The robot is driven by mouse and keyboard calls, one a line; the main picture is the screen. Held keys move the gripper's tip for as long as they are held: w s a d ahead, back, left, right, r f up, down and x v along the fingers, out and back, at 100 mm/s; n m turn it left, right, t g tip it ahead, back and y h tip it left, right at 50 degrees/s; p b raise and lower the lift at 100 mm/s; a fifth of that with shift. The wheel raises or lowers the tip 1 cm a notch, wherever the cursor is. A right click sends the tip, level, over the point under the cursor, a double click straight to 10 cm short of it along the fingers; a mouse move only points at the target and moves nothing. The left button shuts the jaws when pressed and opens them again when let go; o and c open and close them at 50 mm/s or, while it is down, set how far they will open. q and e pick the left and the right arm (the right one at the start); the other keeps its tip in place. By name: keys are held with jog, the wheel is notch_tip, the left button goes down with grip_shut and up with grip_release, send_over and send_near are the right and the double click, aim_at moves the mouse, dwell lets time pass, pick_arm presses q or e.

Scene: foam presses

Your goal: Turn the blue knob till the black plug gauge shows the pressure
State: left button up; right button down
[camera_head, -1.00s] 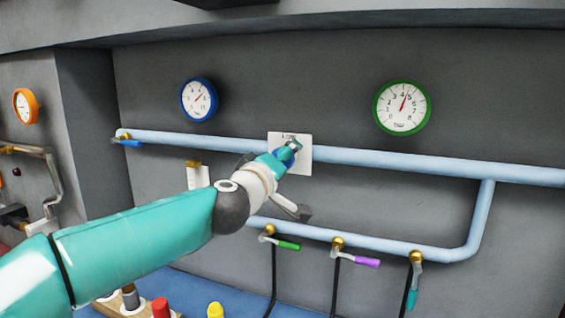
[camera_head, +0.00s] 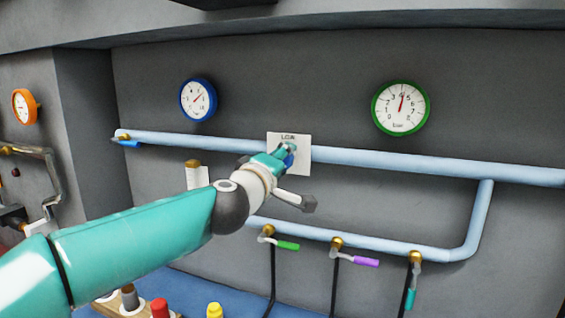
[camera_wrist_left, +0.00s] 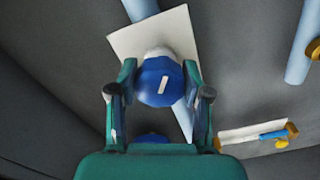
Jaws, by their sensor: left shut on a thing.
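The blue knob (camera_wrist_left: 160,82) has a white mark on its face and sits before a white plate (camera_wrist_left: 125,42) on the pipe. In the wrist view my left gripper (camera_wrist_left: 159,72) has one finger on each side of it, shut on it. In the head view the gripper (camera_head: 284,153) covers most of the knob (camera_head: 290,159). A green-rimmed gauge (camera_head: 401,107) hangs at upper right, its red needle near 4. A blue-rimmed gauge (camera_head: 198,99) and an orange-rimmed gauge (camera_head: 24,106) hang further left. I cannot identify a black plug gauge. My right gripper is not in view.
A light blue pipe (camera_head: 430,163) runs along the grey wall and bends to a lower branch. Valves with green (camera_head: 288,245), purple (camera_head: 366,262) and teal (camera_head: 410,299) handles hang there. Red (camera_head: 160,308) and yellow (camera_head: 215,310) plugs stand below my left arm.

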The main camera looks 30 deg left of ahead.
pick_arm(q)
jog(key=shift+f, duration=0.15)
jog(key=o, duration=1.2)
jog(key=shift+c, duration=0.2)
jog(key=v, duration=1.2)
